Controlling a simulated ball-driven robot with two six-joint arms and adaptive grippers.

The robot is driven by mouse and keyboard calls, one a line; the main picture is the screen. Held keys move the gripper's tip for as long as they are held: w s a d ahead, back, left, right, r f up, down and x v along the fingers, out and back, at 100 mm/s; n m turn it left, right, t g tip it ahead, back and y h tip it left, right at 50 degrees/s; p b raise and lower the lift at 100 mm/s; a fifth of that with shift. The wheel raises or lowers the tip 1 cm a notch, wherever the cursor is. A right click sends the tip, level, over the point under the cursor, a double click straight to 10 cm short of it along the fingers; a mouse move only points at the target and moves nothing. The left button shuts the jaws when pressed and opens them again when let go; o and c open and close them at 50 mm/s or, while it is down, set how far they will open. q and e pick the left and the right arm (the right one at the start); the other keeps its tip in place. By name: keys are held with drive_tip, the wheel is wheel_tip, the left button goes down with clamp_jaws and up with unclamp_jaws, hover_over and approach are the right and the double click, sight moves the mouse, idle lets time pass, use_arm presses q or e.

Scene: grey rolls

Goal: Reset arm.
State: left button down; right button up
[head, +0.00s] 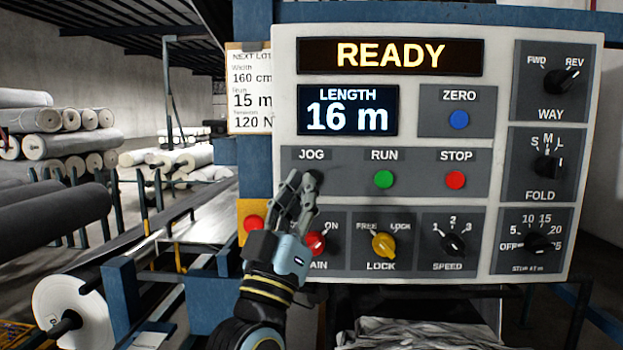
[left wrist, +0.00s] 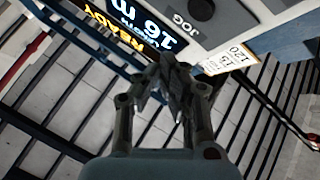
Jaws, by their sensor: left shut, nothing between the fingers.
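My left gripper (head: 308,182) is shut and empty. In the head view it stands in front of the lower left of the control panel (head: 405,152), just below the JOG label. It covers the JOG button and part of the red MAIN knob (head: 317,243). In the left wrist view my shut left gripper (left wrist: 172,75) points at the panel, with the dark JOG button (left wrist: 199,10) beyond its tips. I cannot tell whether the tips touch the panel. My right gripper is not in view.
The panel display (head: 390,56) reads READY, and the length screen (head: 347,110) reads 16 m. A paper card (head: 249,90) hangs left of the panel. A red button (head: 252,223) on a yellow plate is beside my left wrist. Grey rolls (head: 60,120) are stacked at left.

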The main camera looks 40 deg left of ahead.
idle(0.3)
use_arm(q)
wheel_tip(320, 180, down, 29)
drive_tip(key=w+m+g+h+b, duration=0.1)
drive_tip(key=m+g+h+b, duration=0.2)
drive_tip(key=g+b, duration=0.35)
drive_tip(key=s+f+m+g+h+b, duration=0.1)
drive_tip(key=s+f+g+b, duration=0.25)
drive_tip(key=f, duration=0.95)
drive_tip(key=s+f+m+g+h+b, duration=0.15)
drive_tip(key=s+f, duration=0.25)
drive_tip(key=f, duration=1)
drive_tip(key=s+f+g+b, duration=0.3)
drive_tip(key=s+f+g, duration=0.4)
drive_tip(key=s+f, duration=1.3)
drive_tip(key=s+f+g, duration=0.3)
drive_tip(key=s+f, duration=0.1)
drive_tip(key=s, duration=0.5)
drive_tip(key=s+f+m+g, duration=0.1)
drive_tip(key=s+f+g, duration=0.2)
drive_tip(key=s, duration=0.6)
drive_tip(key=shift+a+f+g+b, duration=0.35)
drive_tip(key=shift+f, duration=0.2)
